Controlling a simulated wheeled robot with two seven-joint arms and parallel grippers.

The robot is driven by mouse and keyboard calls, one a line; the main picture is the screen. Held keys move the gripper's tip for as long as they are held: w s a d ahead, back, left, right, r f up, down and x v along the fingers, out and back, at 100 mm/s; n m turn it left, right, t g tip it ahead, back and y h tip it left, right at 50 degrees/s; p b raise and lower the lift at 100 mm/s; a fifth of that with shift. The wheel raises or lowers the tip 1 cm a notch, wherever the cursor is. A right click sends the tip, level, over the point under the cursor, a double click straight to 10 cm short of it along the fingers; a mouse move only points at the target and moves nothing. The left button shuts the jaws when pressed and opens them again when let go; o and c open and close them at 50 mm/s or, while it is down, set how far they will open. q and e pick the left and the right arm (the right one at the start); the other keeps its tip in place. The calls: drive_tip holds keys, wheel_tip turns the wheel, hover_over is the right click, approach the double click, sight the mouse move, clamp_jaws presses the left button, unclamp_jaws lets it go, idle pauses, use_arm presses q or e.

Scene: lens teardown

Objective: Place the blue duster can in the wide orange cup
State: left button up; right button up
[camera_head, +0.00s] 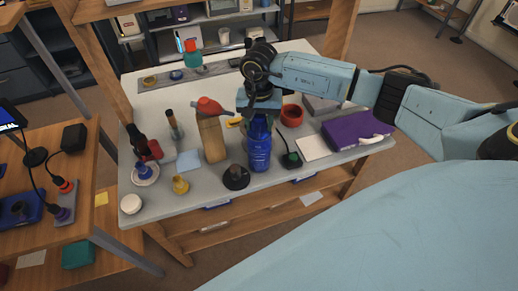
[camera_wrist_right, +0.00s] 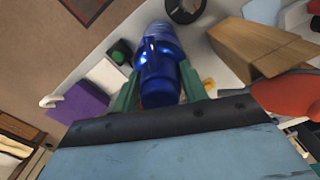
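The blue duster can (camera_head: 259,152) is upright near the front edge of the grey table. My right gripper (camera_head: 260,113) is over its top, pointing down. In the right wrist view the can (camera_wrist_right: 160,68) lies between the two green fingers (camera_wrist_right: 160,90), which appear to press on both its sides. I cannot tell whether its base touches the table. A wide orange-red cup (camera_head: 291,116) stands behind and right of the can, close to my right gripper. My left gripper is not in view.
A tan block (camera_head: 211,139) and a red bulb (camera_head: 208,106) stand left of the can. A black round piece (camera_head: 235,177) is at its front left. A green-topped piece (camera_head: 291,160), a white pad (camera_head: 312,148) and a purple box (camera_head: 353,129) lie right.

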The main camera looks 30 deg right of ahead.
clamp_jaws()
drive_tip(key=shift+r, duration=0.1)
